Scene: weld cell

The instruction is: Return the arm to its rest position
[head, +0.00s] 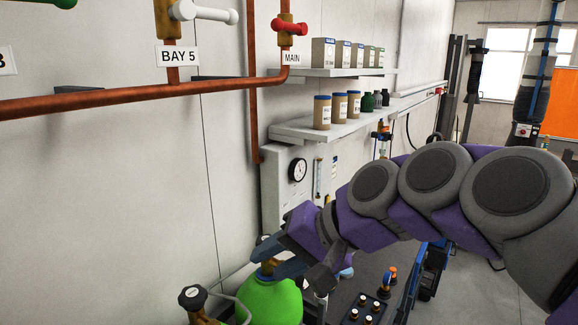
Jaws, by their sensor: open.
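My arm (430,190), purple and grey, reaches in from the right edge to the lower middle of the head view. Its end slopes down and to the left. My gripper (298,270) is open, with its dark jaws spread just above and beside the top of a green gas cylinder (272,303). I see nothing held between the jaws. I cannot tell whether a jaw touches the cylinder's brass-coloured valve, as the near jaw overlaps it in the picture.
A copper pipe (130,95) with a red-handled MAIN valve (288,27) and a white-handled BAY 5 valve (205,13) runs along the left wall. Shelves (318,127) with boxes and jars stand behind the arm. A grey panel with a gauge (298,170) is below. Open floor (480,292) shows at lower right.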

